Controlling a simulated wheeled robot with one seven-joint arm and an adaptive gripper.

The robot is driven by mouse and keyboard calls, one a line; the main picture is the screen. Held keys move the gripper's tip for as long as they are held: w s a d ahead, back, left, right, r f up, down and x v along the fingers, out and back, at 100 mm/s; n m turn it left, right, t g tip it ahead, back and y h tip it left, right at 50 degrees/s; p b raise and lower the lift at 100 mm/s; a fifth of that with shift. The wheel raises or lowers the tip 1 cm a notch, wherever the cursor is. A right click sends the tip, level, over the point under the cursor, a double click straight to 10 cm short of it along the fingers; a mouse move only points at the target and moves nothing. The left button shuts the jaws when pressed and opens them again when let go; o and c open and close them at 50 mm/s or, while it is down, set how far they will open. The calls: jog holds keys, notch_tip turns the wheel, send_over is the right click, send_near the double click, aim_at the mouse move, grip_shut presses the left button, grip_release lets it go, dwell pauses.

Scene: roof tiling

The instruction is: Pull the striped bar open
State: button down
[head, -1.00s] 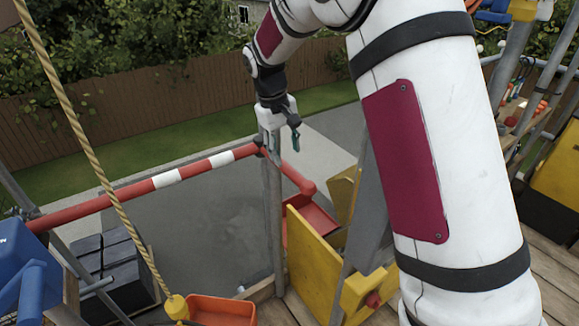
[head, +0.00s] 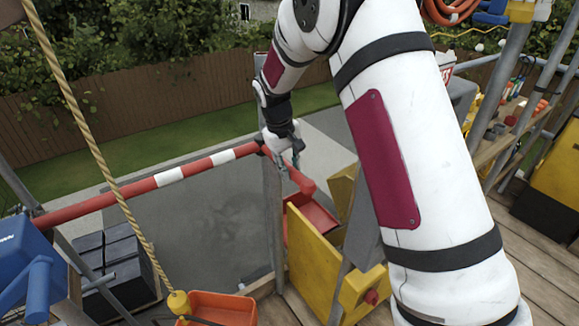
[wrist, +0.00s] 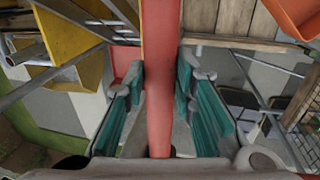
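The striped bar (head: 168,177), red with white bands, spans the gap from the lower left to a grey post. A plain red end of it (head: 300,181) reaches past the post, ending in a thicker end piece. My gripper (head: 290,160) is over this red end, just right of the post. In the wrist view, a red length of the bar (wrist: 160,95) runs between the teal pads of my gripper (wrist: 158,72). The fingers are open, one on each side of it, with narrow gaps. The post's top is partly hidden by my arm.
A yellow panel (head: 313,268) and a red tray (head: 316,222) stand below the bar's end. A rope (head: 95,150) hangs at left. An orange bin (head: 222,308) is at the bottom. Scaffold poles and shelves stand at right.

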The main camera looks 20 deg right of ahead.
jog(key=shift+a, duration=0.2)
jog(key=w+a+m+g+b, duration=0.2)
jog(key=a+m+b, duration=0.5)
jog(key=a+m, duration=0.5)
jog(key=shift+w+a+b, duration=0.3)
jog(key=shift+w+a, duration=0.6)
jog(key=shift+a, duration=0.9)
jog(key=c, duration=1.3)
grip_release()
jog(key=shift+c, duration=0.2)
jog(key=v, duration=1.2)
jog(key=shift+d, duration=0.2)
